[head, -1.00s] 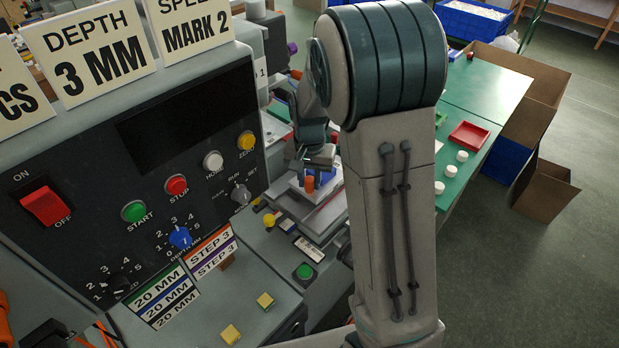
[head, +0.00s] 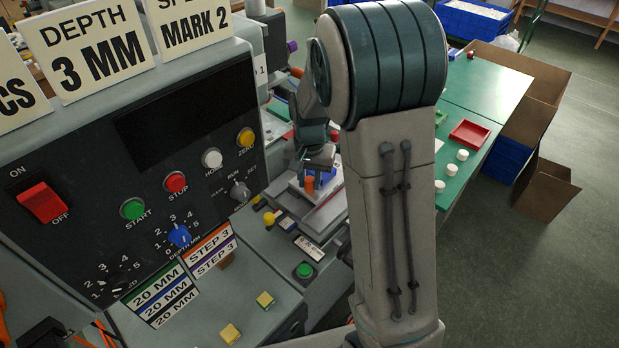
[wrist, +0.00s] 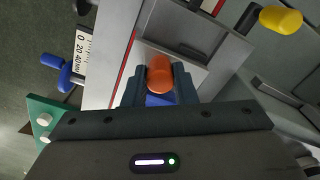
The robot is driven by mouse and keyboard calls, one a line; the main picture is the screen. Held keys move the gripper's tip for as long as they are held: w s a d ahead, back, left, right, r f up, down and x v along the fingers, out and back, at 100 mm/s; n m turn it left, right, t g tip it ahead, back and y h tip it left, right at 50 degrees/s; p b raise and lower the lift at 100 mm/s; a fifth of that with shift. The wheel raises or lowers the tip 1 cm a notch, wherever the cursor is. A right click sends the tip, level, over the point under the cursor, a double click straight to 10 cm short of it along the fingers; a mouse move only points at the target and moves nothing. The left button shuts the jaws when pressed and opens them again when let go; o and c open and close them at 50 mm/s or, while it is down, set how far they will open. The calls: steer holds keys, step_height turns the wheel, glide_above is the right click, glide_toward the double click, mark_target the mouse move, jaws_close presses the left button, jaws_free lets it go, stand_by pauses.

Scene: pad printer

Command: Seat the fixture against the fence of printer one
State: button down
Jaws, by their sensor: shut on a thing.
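The fixture shows as an orange cylinder (wrist: 159,73) with a blue part (wrist: 158,100) below it, between the fingers of my gripper (wrist: 158,86). The gripper is shut on it, over the grey printer bed (wrist: 110,60). In the head view the orange piece (head: 309,183) is small, under my gripper (head: 316,165) and partly hidden by my arm. A grey raised block with a recess (wrist: 180,48) lies just beyond the fixture in the wrist view. I cannot tell whether the fixture touches the fence.
A red line (wrist: 123,72) and a millimetre scale (wrist: 84,48) run left of the fixture. A blue knob (wrist: 62,68) and a yellow knob (wrist: 281,20) stand off to the sides. The printer's control panel (head: 150,150) fills the left of the head view.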

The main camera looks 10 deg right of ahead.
steer(key=shift+f+b, duration=0.4)
steer(key=shift+f, duration=0.2)
steer(key=c, duration=1.1)
jaws_free()
